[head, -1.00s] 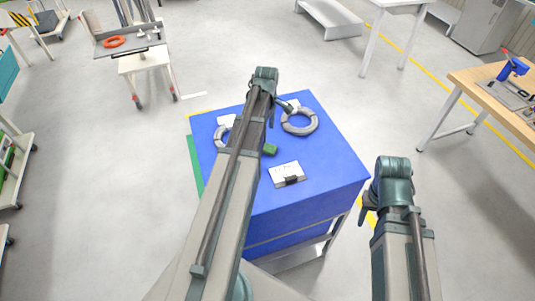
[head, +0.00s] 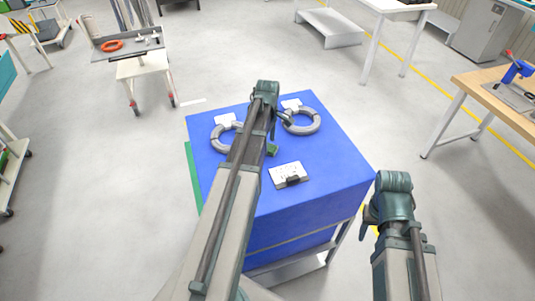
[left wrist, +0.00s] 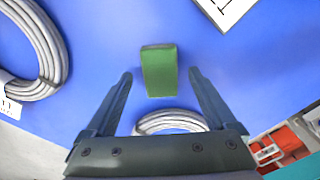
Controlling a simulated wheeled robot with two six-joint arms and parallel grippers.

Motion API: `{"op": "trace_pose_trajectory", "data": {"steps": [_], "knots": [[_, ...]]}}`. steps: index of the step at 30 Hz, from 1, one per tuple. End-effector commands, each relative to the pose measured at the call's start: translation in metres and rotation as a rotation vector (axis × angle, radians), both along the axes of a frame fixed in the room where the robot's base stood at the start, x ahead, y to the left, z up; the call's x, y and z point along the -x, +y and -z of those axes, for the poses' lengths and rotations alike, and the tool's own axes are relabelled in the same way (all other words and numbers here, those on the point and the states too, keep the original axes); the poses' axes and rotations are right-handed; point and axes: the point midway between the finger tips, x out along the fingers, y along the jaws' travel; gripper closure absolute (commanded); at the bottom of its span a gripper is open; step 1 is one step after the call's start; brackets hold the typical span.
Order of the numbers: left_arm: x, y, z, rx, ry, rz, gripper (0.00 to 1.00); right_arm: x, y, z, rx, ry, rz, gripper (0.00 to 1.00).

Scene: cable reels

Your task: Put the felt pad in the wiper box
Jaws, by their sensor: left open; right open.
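The felt pad looks to be the small green block (head: 272,150) on the blue table top, partly behind my left arm in the head view. In the left wrist view the green block (left wrist: 159,72) lies between and just beyond the spread fingers of my left gripper (left wrist: 160,76). My left gripper is open and empty, above the table. My right gripper (head: 370,215) is open, beside the table's right front corner, with its fingers mostly hidden by its arm.
Two grey cable coils (head: 301,121) (head: 228,136) with white labels lie on the blue table (head: 330,165). A green panel edge (head: 192,172) shows at its left. A cart with an orange ring (head: 111,46) stands at the back left, a wooden bench (head: 500,105) at the right.

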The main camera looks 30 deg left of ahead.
Motion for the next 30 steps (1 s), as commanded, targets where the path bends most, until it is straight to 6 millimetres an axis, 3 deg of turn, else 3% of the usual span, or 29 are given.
{"op": "trace_pose_trajectory", "data": {"steps": [2,10,24,30], "knots": [[0.0002,0.0,0.0102,0.0,0.0,0.0,0.1,0.0,-0.0001,0.0102,0.0,0.0,0.0,0.5],[0.0003,0.0001,0.0084,0.0,0.0,0.0,0.12,0.0,0.0,0.0084,0.0,0.0,0.001,0.5],[0.0003,0.0001,0.0084,0.0,0.0,0.0,0.96,0.0,0.0,0.0085,0.0,0.0,0.0,0.5],[0.0003,0.0001,0.0084,0.0,0.0,0.0,1.0,0.0,0.0,0.0084,0.0,0.0,0.0,0.5]]}}
